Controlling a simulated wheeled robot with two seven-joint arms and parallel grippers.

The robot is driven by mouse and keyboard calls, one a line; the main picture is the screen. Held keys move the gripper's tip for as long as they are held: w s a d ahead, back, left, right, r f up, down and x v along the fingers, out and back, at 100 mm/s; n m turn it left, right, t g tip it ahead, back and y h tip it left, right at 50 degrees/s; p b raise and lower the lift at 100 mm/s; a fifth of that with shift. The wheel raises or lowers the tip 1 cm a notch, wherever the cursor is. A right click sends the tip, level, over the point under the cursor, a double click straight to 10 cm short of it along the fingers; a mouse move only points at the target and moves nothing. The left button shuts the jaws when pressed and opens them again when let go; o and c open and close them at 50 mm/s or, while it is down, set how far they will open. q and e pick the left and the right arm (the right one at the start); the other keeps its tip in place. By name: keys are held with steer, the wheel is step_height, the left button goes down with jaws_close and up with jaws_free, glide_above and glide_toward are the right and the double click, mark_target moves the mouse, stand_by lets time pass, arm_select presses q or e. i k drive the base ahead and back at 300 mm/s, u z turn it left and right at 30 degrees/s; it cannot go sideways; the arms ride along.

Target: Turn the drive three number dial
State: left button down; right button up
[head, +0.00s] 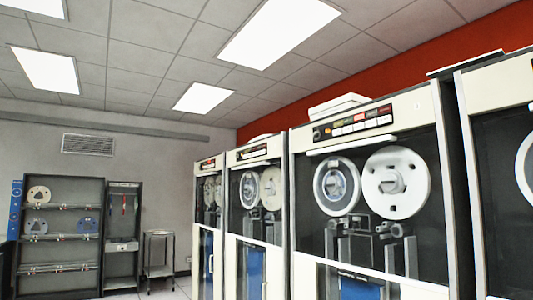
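A row of tall cream tape drives runs along the right side. The largest fully visible drive (283,222) has two tape reels behind dark glass. Its top control panel (352,125) has a row of small coloured and white buttons, with a small round dark knob-like spot (317,133) at the left end. It is too small to tell which way it points. The drive behind it (232,215) has a similar panel (252,153). I cannot read any drive number. Neither of my grippers is in view.
Another drive (460,150) is cut off at the right edge. A dark shelf rack (62,187) with reels, a narrow dark cabinet (122,225) and a small metal cart (158,262) stand by the far wall. Some floor shows left of the drives.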

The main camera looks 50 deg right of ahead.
mark_target(318, 134)
steer(key=u, duration=0.05)
steer(key=i, duration=2.25)
steer(key=z, duration=0.95)
steer(key=i, duration=1.5)
steer(key=z, duration=1.35)
